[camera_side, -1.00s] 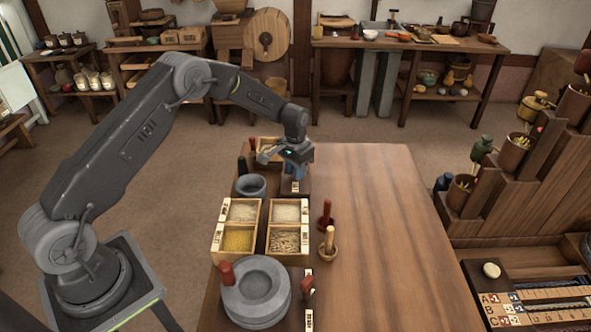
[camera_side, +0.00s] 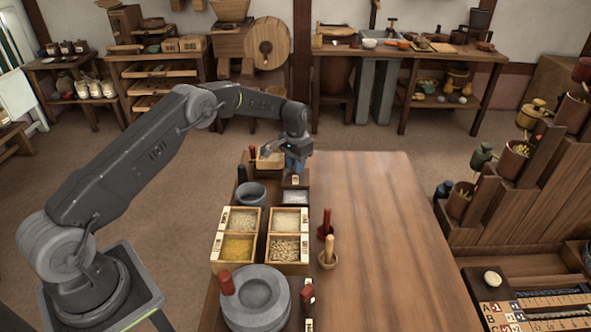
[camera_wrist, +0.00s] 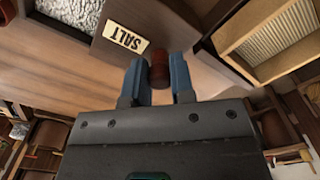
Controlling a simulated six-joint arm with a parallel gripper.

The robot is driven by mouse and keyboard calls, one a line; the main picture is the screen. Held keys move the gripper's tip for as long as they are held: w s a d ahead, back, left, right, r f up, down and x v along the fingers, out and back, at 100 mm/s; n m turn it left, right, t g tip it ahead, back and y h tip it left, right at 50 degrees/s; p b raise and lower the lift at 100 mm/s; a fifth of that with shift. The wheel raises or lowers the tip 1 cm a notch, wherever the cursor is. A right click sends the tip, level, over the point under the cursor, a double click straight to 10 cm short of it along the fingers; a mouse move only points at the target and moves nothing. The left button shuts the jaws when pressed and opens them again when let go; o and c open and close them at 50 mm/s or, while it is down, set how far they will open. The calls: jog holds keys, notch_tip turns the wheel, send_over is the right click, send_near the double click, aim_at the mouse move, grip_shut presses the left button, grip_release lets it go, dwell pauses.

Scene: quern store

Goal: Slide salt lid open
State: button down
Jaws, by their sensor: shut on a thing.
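The salt lid (camera_wrist: 172,32) is a dark brown slab with a cream label reading SALT. My gripper (camera_wrist: 157,82) has its blue fingers shut on the lid's red-brown knob (camera_wrist: 159,68). In the side view my gripper (camera_side: 294,167) is low over the far end of the salt box, and the label (camera_side: 295,180) shows just in front of it. White salt (camera_side: 295,197) shows in the uncovered near part of the box. The salt also shows at the top left of the wrist view (camera_wrist: 72,10). The fingers hide most of the knob in the side view.
Divided grain boxes (camera_side: 261,235) stand nearer the front, with a grey mortar (camera_side: 251,193) to the left. A wooden tray (camera_side: 270,159) sits beside my gripper at the far end. Bare tabletop (camera_side: 375,235) lies to the right.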

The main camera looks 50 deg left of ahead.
jog(key=shift+w, duration=0.1)
jog(key=c, duration=1)
grip_release()
jog(key=shift+o, duration=0.2)
jog(key=shift+a+r, duration=0.1)
jog(key=shift+r, duration=0.05)
notch_tip(320, 180, up, 14)
jog(key=shift+f, duration=0.2)
